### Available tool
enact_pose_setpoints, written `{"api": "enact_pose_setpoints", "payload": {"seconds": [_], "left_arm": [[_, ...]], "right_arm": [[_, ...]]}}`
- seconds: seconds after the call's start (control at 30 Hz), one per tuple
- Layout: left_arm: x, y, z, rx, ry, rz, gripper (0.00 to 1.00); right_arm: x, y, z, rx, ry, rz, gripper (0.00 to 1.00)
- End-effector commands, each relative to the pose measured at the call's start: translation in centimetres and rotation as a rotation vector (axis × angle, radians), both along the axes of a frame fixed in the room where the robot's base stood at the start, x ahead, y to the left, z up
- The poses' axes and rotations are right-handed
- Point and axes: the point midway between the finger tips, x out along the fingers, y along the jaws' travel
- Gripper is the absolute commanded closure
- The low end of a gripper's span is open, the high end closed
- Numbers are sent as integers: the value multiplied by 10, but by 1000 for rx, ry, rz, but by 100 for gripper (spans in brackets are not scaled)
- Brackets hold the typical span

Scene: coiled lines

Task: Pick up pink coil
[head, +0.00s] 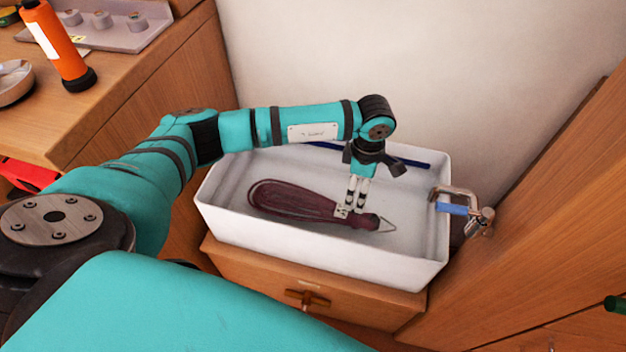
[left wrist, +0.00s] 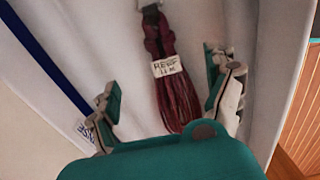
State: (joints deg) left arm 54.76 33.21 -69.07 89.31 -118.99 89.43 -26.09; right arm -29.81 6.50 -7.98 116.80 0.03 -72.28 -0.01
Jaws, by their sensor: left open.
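A dark maroon coil of line (head: 290,200), more wine-coloured than pink, lies along the floor of a white bin (head: 320,255). It has a white tag and a metal loop at its right end. My left gripper (head: 357,205) points down into the bin over the coil's tagged end. The fingers are open and I see no grip on the coil. My right gripper is not in view.
The bin stands on a wooden drawer unit (head: 265,272) against a pale wall. A metal clamp (head: 465,205) with a blue part sits at its right rim. A dark blue strip (left wrist: 45,60) runs along the bin's far side.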

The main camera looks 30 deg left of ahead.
Motion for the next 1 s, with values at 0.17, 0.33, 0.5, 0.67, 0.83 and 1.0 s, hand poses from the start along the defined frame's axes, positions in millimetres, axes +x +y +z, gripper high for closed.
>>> {"api": "enact_pose_setpoints", "payload": {"seconds": [0.17, 0.33, 0.5, 0.67, 0.83, 1.0], "left_arm": [[-1, -1, -44, -1, 4, 1, 14], [-1, -1, -76, 0, 3, 1, 14], [0, -1, -90, 0, 0, 1, 14], [-1, -4, -103, 0, 2, 1, 14], [-1, -9, -130, 0, 2, 1, 14], [0, -9, -143, 0, 0, 1, 14]], "right_arm": [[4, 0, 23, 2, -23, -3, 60], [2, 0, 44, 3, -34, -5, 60], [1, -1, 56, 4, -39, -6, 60], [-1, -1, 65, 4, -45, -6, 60], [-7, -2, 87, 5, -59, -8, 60], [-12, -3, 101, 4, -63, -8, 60]]}}
